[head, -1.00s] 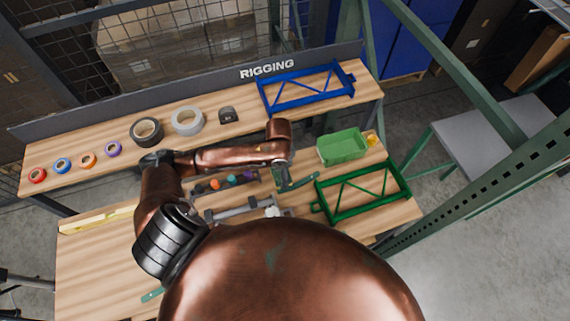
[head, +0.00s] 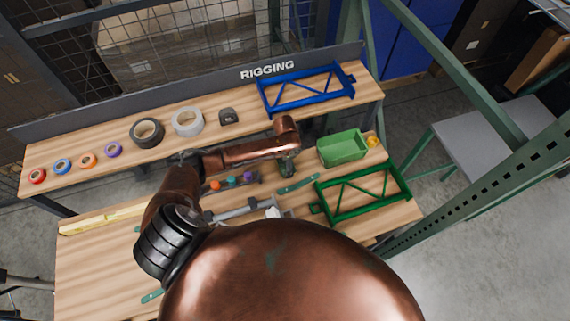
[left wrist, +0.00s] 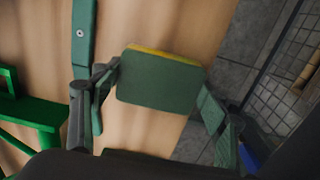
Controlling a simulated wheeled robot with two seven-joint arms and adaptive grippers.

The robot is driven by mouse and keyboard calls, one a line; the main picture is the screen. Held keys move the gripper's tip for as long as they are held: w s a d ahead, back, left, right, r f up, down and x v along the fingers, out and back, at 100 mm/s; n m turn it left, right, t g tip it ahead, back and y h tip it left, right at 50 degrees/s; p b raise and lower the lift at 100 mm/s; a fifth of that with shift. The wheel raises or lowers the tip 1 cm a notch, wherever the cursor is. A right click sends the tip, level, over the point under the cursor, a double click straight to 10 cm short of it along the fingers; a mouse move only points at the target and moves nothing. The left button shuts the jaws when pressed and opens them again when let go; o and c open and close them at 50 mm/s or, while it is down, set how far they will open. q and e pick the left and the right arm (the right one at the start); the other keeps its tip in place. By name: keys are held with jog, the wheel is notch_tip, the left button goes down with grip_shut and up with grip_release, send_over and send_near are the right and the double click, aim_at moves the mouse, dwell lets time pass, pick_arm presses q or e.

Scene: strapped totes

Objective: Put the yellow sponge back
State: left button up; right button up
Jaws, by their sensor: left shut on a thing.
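The yellow sponge (left wrist: 158,82) shows in the left wrist view as a green pad with a thin yellow edge along its top. My left gripper (left wrist: 160,98) is shut on it, with one finger at each of its left and right ends. In the head view my left gripper (head: 288,167) is over the bench, left of the green bin (head: 343,150), and the sponge cannot be made out there. My right gripper is not in view.
A teal bar (head: 298,184) lies close to my left gripper. The green frame (head: 362,190) lies in front of the bin. A blue frame (head: 306,88), grey tape (head: 188,121) and black tape (head: 147,132) are on the rear shelf. A small yellow thing (head: 373,141) is beside the bin.

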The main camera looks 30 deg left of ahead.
pick_arm(q)
jog(key=shift+f, duration=0.2)
jog(key=o, duration=1)
notch_tip(320, 180, up, 12)
jog(key=shift+r, duration=0.15)
